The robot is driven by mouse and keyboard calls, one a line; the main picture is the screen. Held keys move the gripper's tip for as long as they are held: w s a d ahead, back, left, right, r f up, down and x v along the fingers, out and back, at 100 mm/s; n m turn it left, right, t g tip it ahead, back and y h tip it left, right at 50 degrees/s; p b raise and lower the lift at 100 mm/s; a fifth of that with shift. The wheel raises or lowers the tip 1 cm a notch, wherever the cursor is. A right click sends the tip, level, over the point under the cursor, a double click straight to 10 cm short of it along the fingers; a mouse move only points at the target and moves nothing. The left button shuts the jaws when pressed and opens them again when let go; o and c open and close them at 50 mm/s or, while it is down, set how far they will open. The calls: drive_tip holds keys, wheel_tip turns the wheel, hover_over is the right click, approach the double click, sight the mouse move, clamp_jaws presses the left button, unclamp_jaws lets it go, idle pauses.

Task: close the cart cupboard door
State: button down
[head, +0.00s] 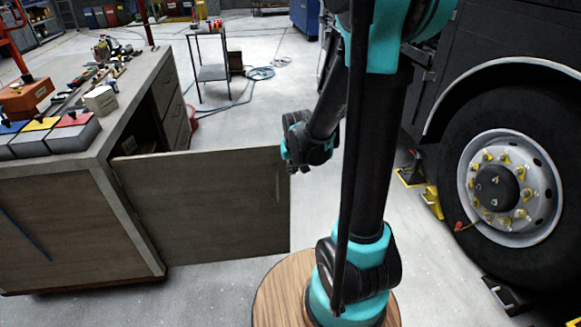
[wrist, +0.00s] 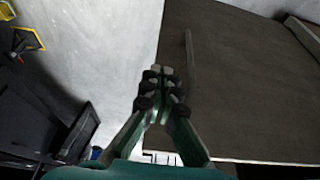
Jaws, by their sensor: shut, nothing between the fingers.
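The cart cupboard door (head: 205,205) is a flat brown-grey panel. It stands wide open, sticking out to the right from the cart (head: 60,215). The dark cupboard opening (head: 148,128) shows behind it. My gripper (wrist: 160,72) is shut and empty in the wrist view. Its fingertips overlap the edge of the door panel (wrist: 235,90), left of a slim upright handle (wrist: 190,60). I cannot tell whether they touch it. In the head view the end of my arm is at the door's free edge, and the fingertips are not clear.
The cart top carries coloured bins (head: 75,132), an orange box (head: 25,98) and small tools. A large coach wheel (head: 505,190) with yellow chocks (head: 432,202) stands at the right. A small metal trolley (head: 212,72) stands behind.

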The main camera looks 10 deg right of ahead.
drive_tip(key=w+f, duration=0.3)
drive_tip(key=w, duration=0.2)
drive_tip(key=shift+w, duration=0.15)
drive_tip(key=shift+d, duration=0.1)
idle(0.3)
